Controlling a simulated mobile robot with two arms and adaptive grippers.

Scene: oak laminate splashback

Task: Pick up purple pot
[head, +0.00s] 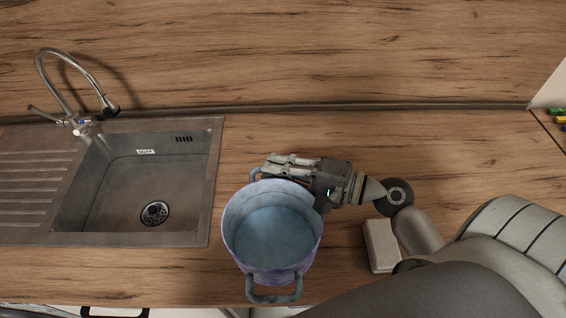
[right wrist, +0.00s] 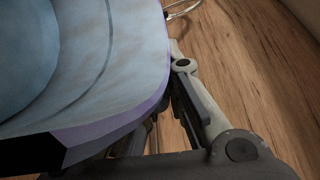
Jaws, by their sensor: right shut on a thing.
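The purple pot (head: 273,235) is on or just above the wooden counter to the right of the sink; I cannot tell whether it touches. It is open at the top, with a blue-grey inside, a purple outside and a handle at front and back. My right gripper (head: 277,168) is at its far rim by the back handle, shut on the pot. In the right wrist view the pot's inside and purple rim (right wrist: 110,125) fill the left, with the gripper finger (right wrist: 187,95) against it. The grasp point is partly hidden. My left gripper is not in view.
A steel sink (head: 215,180) with a tap (head: 75,85) and ribbed drainer lies left of the pot. A pale box-like block (head: 381,246) stands on the counter at right, near my right arm. The wooden splashback rises behind.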

